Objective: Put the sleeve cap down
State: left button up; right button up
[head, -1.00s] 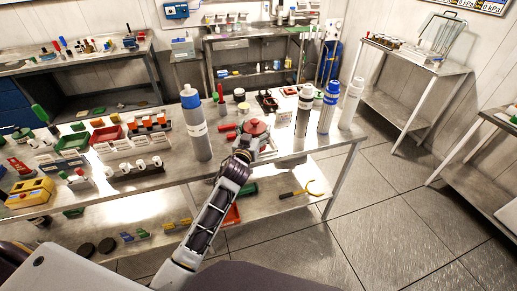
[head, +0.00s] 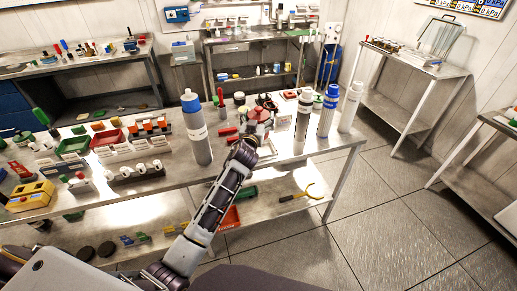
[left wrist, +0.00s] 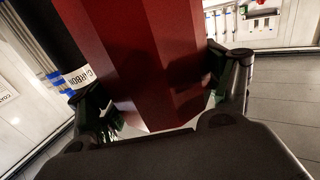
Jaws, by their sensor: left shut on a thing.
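The sleeve cap is a red, many-sided piece (head: 259,114) at the end of my left arm in the head view. It fills the middle of the left wrist view (left wrist: 145,60) as a dark red faceted body. My left gripper (head: 256,127) is shut on it, with one finger on each side. The cap is over the right part of the workbench (head: 178,187), behind the front edge. The gripper partly hides the cap, and I cannot tell whether the cap touches the bench top. My right gripper is not in view.
A grey cylinder with a blue cap (head: 196,130) stands left of my gripper. Small parts crowd the bench behind and left. A lower shelf holds a yellow tool (head: 297,197).

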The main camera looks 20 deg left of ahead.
pick_arm(q)
notch_tip(320, 180, down, 6)
jog(key=shift+b, duration=0.35)
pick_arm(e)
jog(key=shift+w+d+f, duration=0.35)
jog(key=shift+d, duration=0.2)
pick_arm(q)
jog(key=shift+f+b, duration=0.5)
jog(key=shift+f, duration=1.45)
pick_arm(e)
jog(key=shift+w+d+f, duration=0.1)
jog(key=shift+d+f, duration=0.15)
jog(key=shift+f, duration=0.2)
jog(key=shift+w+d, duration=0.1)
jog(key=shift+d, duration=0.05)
pick_arm(q)
jog(key=shift+f, duration=0.1)
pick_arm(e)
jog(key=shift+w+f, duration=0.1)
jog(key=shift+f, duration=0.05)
